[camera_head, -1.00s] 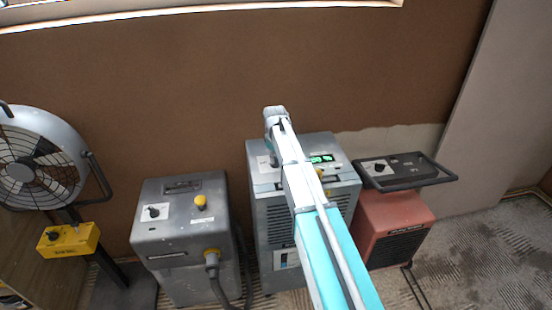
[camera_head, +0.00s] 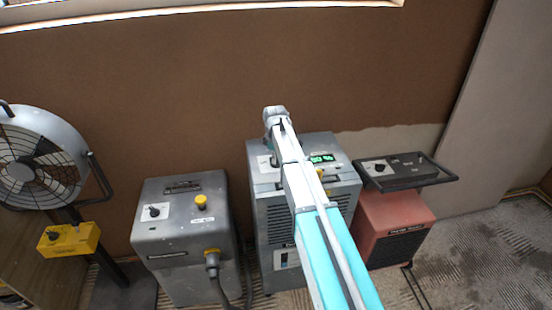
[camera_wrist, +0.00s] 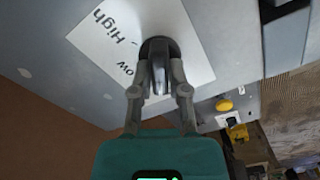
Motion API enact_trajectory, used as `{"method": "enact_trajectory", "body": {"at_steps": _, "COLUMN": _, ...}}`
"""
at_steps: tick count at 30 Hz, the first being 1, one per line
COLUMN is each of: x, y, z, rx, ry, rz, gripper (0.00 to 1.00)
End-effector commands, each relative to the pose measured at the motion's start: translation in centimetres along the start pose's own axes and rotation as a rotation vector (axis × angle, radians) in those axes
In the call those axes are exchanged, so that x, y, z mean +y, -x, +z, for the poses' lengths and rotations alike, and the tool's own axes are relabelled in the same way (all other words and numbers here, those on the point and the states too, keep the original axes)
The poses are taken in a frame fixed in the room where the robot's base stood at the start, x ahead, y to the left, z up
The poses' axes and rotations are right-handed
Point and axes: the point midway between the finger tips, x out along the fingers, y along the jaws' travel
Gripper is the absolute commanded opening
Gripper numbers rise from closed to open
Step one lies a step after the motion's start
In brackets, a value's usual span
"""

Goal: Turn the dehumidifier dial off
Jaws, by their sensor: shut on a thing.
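The dehumidifier (camera_head: 268,205) is the grey cabinet in the middle of the head view, with a lit green display (camera_head: 322,158) on top. Its black round dial (camera_wrist: 156,46) shows in the wrist view on a white label (camera_wrist: 194,50) that reads "High" and, partly covered, "Low". My gripper (camera_wrist: 158,84) is shut on the dial's raised grip, one finger on each side. The "Off" mark is not readable, and the dial's pointer direction cannot be told. In the head view my arm covers part of the cabinet's top and hides the dial.
A grey unit (camera_head: 180,235) with a black knob and yellow button stands to the left. A red heater (camera_head: 395,220) with a black top frame stands to the right. A fan (camera_head: 40,160) and yellow box (camera_head: 68,240) are far left. The brown wall (camera_head: 200,90) rises behind.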

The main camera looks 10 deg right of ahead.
Motion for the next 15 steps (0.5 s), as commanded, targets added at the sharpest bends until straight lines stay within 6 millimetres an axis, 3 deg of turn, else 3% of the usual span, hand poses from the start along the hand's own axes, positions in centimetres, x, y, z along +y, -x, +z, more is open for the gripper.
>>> {"method": "enact_trajectory", "body": {"at_steps": 5, "x": -0.2, "y": -0.05, "z": 0.25, "rx": -0.005, "ry": 0.0, "rz": -0.004, "gripper": 0.0}}
{"method": "enact_trajectory", "body": {"at_steps": 6, "x": -0.2, "y": -0.05, "z": 0.25, "rx": -0.005, "ry": 0.0, "rz": -0.004, "gripper": 0.27}}
{"method": "enact_trajectory", "body": {"at_steps": 9, "x": -0.17, "y": -0.04, "z": 0.21, "rx": -0.004, "ry": -0.001, "rz": -0.003, "gripper": 0.46}}
{"method": "enact_trajectory", "body": {"at_steps": 11, "x": -0.14, "y": -0.03, "z": 0.18, "rx": -0.003, "ry": -0.001, "rz": -0.003, "gripper": 0.56}}
{"method": "enact_trajectory", "body": {"at_steps": 15, "x": -0.08, "y": -0.02, "z": 0.12, "rx": -0.002, "ry": -0.001, "rz": -0.002, "gripper": 0.56}}
